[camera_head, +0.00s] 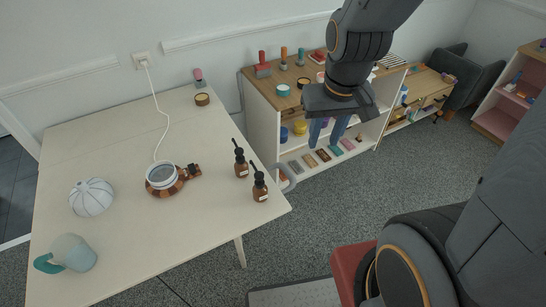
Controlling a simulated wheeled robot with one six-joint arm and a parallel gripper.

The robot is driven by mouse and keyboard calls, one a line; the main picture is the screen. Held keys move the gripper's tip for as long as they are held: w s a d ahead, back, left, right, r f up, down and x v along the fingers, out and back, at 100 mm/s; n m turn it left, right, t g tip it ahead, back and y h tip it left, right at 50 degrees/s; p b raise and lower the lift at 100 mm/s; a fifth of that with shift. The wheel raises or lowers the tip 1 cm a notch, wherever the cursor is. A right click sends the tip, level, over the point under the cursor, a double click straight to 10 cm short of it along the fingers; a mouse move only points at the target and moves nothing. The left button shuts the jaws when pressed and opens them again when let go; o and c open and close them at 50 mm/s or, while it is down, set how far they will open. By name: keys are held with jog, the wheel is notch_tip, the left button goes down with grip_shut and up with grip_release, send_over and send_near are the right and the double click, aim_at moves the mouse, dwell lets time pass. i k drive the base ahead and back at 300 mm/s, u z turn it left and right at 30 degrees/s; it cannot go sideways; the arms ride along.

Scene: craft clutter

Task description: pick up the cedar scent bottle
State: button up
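Two brown bottles with black pump or dropper tops and pale labels stand upright near the right edge of the table. One brown bottle (241,169) stands farther back, and the other brown bottle (260,192) stands nearer the table's corner. Their labels are too small to read, so I cannot tell which is the cedar scent bottle. My gripper (327,134) points down to the right of both bottles, in front of the shelf unit in the picture. Its two bluish fingers are apart with nothing seen between them. It touches neither bottle.
The pale table (130,140) also holds a corded warmer (162,176), a ribbed white dome (91,198), a teal-handled jug (76,252), a small jar (202,99) and a pink-topped tool (198,76). A cluttered shelf unit (262,118) stands right of the table.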

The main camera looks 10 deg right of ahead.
aim_at(241, 166)
jog(key=z, duration=1.55)
jog(key=i, duration=1.15)
jog(key=u, duration=3.4)
